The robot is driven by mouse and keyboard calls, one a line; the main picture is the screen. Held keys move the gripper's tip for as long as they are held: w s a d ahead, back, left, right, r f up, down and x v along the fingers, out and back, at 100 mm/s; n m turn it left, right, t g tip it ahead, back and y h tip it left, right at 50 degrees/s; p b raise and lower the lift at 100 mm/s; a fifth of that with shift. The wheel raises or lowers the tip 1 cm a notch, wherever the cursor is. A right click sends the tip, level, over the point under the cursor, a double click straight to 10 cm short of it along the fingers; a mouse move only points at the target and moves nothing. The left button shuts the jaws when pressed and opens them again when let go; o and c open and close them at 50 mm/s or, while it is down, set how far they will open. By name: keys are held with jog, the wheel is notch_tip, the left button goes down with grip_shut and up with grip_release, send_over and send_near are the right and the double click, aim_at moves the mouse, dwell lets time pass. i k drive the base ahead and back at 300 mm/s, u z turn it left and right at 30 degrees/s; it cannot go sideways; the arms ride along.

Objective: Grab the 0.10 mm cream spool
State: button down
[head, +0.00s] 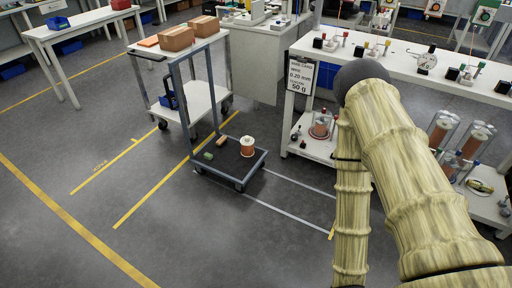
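No label reading 0.10 mm can be made out, so I cannot tell which spool is the 0.10 mm cream one. A spool with a pale top and orange-brown winding (247,147) stands upright on a low dark platform cart (228,171) in the middle. A reddish spool under a clear cover (320,126) stands on the lower shelf at right. Several orange-brown wound spools in clear cylinders (468,146) stand further right. My arm fills the right side and hides part of the bench; my gripper is not in view.
A sign with "0.20 mm" and "50 g" (299,75) hangs at the left end of the white bench (420,75), which holds small instruments. A white trolley (205,98) with cardboard boxes (176,38) stands behind the cart. The grey floor at left and front is clear.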

aim_at(247, 142)
jog(key=z, duration=0.4)
jog(key=i, duration=1.75)
jog(key=u, duration=1.1)
jog(key=i, duration=0.45)
jog(key=u, duration=0.5)
